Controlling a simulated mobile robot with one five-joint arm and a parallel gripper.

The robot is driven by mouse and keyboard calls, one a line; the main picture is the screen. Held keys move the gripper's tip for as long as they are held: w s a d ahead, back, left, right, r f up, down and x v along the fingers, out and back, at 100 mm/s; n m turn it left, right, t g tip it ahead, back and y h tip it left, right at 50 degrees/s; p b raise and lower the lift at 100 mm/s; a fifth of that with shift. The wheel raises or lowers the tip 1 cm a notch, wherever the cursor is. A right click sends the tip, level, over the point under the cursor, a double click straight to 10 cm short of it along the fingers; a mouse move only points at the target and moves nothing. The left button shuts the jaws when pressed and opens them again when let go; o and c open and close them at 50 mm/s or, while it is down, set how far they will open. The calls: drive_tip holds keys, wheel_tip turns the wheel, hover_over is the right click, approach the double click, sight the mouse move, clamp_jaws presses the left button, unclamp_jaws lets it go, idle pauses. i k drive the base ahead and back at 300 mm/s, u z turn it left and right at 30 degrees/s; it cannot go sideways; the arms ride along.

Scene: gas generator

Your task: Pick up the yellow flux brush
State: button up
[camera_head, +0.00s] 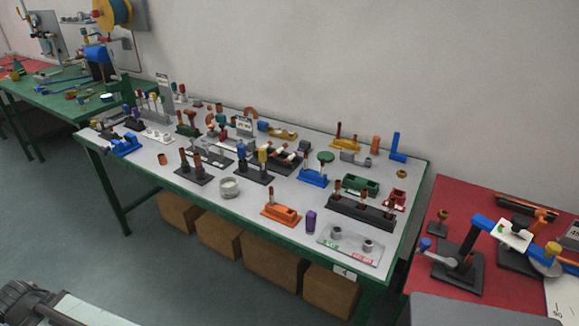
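A small upright piece with a yellow top (262,156) stands in a black holder (252,175) near the middle of the grey-topped table. It may be the yellow flux brush, but it is too small to be sure. A similar blue-topped piece (241,152) stands just left of it in the same holder. Other yellow items are on the table too, such as a yellow block (345,143) at the back. My gripper does not show clearly. Only a dark and white part, which looks like my own arm, shows at the bottom left, well apart from the table.
The grey-topped table (215,200) is crowded with holders and fittings. A white cup (229,187), an orange holder (281,212) and a purple piece (311,221) stand near its front edge. A red bench (425,265) is on the right, a green bench (58,100) at the left. Floor in front is clear.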

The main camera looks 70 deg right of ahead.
sight(262, 151)
drive_tip(key=k, duration=0.45)
drive_tip(key=u, duration=1.55)
drive_tip(key=i, duration=1.05)
drive_tip(key=z, duration=4)
